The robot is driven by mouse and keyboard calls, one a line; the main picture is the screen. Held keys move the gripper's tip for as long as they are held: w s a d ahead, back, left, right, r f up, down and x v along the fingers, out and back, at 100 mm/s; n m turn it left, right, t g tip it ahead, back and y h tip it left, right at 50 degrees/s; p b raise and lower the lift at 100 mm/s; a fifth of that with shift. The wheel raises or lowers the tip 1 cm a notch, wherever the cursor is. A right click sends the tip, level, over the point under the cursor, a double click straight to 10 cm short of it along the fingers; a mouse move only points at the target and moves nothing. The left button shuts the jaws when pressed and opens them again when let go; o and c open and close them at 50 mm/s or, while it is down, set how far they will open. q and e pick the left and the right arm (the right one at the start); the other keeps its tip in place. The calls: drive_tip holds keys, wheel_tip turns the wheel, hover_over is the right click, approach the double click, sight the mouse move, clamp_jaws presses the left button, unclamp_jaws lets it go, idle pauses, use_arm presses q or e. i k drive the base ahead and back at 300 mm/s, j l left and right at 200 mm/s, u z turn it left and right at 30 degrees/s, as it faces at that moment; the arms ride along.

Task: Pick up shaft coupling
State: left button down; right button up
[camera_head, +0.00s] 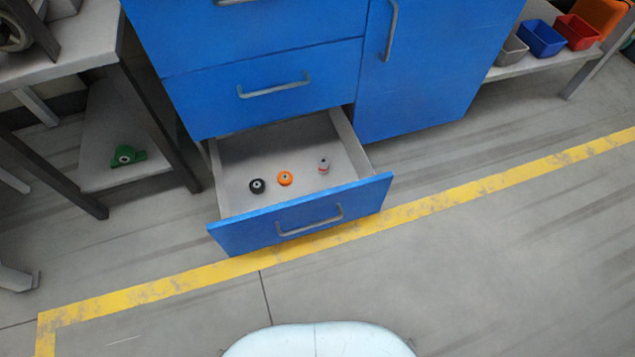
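The bottom drawer (296,217) of a blue cabinet is pulled open. Three small parts stand apart from each other on its grey floor. On the left is a black round part (257,186) with a light centre. Next to it is an orange round part (285,178) with a dark centre. To the right is a small grey cylindrical part (323,166) with a reddish band low down. I cannot tell for certain which one is the shaft coupling. Neither of my grippers is in view.
The blue cabinet (270,60) stands behind the open drawer. A green part (127,156) lies on a low shelf of the left table. Grey (513,52), blue (541,38) and red (577,32) bins sit on a rack at right. The floor before the drawer is clear, with a yellow line (440,208).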

sight(323, 161)
drive_tip(key=i+l+u, duration=0.15)
drive_tip(key=l+u, duration=0.2)
drive_tip(key=i+l+u, duration=0.15)
drive_tip(key=u, duration=0.2)
drive_tip(key=i+l+u, duration=0.1)
drive_tip(key=l+u, duration=0.6)
drive_tip(key=l, duration=0.1)
